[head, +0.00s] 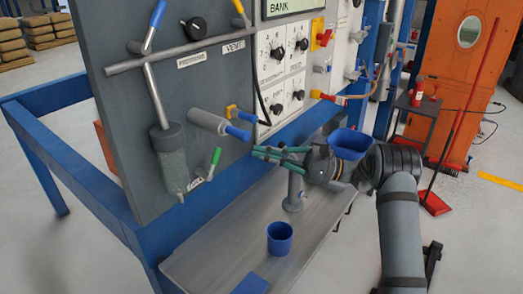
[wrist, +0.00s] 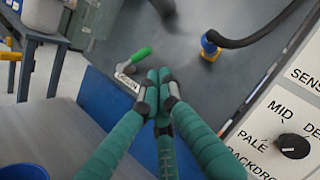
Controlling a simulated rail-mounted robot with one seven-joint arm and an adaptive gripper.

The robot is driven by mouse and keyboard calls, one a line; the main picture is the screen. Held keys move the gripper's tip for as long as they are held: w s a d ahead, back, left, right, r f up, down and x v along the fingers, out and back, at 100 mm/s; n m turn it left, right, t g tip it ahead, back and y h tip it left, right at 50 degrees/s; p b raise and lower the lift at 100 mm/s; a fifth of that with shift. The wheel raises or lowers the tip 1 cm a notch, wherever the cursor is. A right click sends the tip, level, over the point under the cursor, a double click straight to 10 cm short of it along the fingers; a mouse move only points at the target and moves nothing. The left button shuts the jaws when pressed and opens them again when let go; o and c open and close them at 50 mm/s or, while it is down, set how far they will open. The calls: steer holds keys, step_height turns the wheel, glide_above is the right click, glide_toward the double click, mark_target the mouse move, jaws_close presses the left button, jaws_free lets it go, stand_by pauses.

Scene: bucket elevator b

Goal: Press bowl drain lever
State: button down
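A grey cylinder with a blue-tipped lever (head: 238,132) and a yellow fitting juts from the panel near my fingers. A blue cup (head: 280,238) stands on the grey shelf (head: 225,245) below. A blue frame rail (head: 75,175) runs at left. Knob panels (head: 283,75) are at right.

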steer(key=p+x, duration=0.2)
steer(key=x, duration=0.5)
steer(key=shift+a, duration=0.2)
steer(key=shift+r+n, duration=0.2)
steer(key=shift+n, duration=0.1)
steer(key=shift+s+a+r+g+b, duration=0.1)
steer(key=shift+s+r+g+b, duration=0.05)
steer(key=shift+g+b, duration=0.2)
